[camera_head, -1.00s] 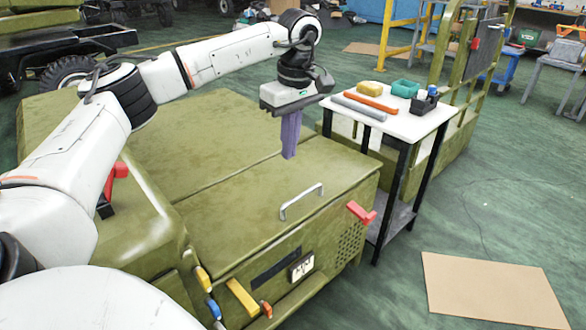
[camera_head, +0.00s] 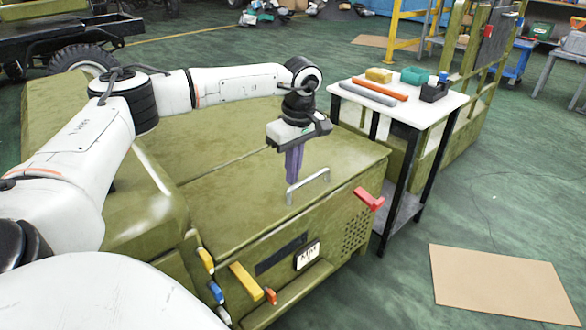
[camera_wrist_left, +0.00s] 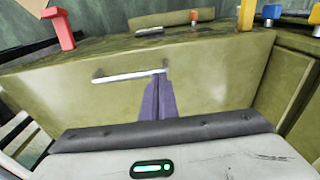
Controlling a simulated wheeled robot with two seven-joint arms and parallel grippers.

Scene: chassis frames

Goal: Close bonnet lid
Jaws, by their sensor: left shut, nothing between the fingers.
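The bonnet lid (camera_head: 245,190) is a wide olive-green panel on the front of the vehicle, with a silver bar handle (camera_head: 307,185) near its front edge. It lies down over the front body and looks about level; a small gap under its edge cannot be told. My left gripper (camera_head: 292,178) points down with purple fingers shut and empty, close by the handle. In the left wrist view the shut fingertips (camera_wrist_left: 160,78) show at the right end of the handle (camera_wrist_left: 125,76), over the lid (camera_wrist_left: 220,85); whether they touch is unclear. My right gripper is out of view.
A red catch (camera_head: 369,198) sits at the lid's front right corner. Yellow (camera_head: 244,281) and blue (camera_head: 215,291) parts stick out at the front left. A white-topped table (camera_head: 425,108) with tools stands close on the right. The green floor ahead is open, with a cardboard sheet (camera_head: 500,285).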

